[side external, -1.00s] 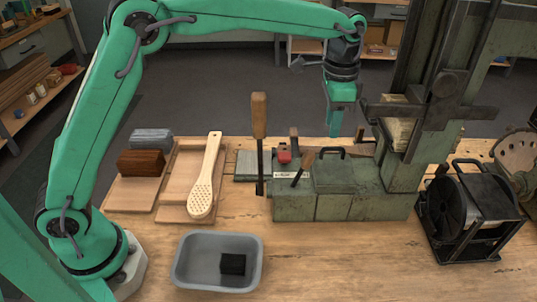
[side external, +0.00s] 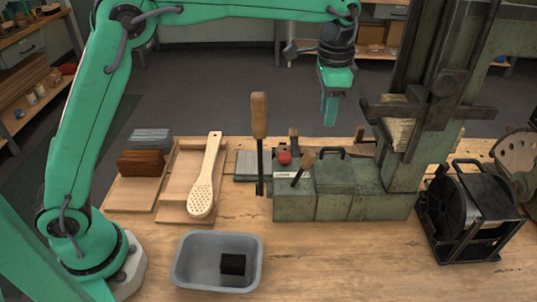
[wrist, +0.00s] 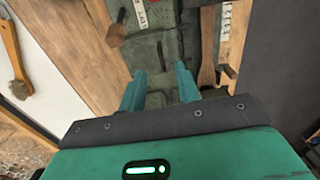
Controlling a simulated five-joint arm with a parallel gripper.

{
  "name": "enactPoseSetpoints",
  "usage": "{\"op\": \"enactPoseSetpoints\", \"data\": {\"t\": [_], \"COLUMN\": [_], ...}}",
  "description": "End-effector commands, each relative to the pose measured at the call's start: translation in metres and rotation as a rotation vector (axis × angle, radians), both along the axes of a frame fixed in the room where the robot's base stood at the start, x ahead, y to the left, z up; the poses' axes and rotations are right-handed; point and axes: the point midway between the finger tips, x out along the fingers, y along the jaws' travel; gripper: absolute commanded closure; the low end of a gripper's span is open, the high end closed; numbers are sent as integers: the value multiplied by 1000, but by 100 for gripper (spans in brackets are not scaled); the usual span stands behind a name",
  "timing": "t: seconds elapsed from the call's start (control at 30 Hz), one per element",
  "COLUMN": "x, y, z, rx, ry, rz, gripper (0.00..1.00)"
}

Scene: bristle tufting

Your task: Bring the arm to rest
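My gripper (side external: 330,112) hangs from the green arm in the side view, pointing down above the back of the bench and the green machine base (side external: 345,207). It is clear of everything below it. In the wrist view my gripper (wrist: 158,80) has its two green fingers apart, with nothing between them. The side view shows the fingers edge-on, so their gap is hidden there.
The tall green tufting machine (side external: 405,150) stands just right of my gripper. A wooden-handled lever (side external: 259,115) rises at left. A perforated brush blank (side external: 203,190) lies on a board. A grey bin (side external: 190,283) holds a black block (side external: 233,264).

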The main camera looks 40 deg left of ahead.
Motion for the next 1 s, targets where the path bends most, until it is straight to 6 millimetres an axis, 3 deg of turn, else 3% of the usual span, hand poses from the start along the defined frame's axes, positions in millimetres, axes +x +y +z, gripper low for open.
{"op": "enactPoseSetpoints", "data": {"t": [0.27, 0.6, 1.0], "x": [-32, -87, -145], "y": [42, 93, 128], "z": [25, 43, 50], "rx": [-10, -21, -43], "ry": [-33, -76, -149], "rz": [76, 183, 310], "gripper": [67, 67, 67]}}
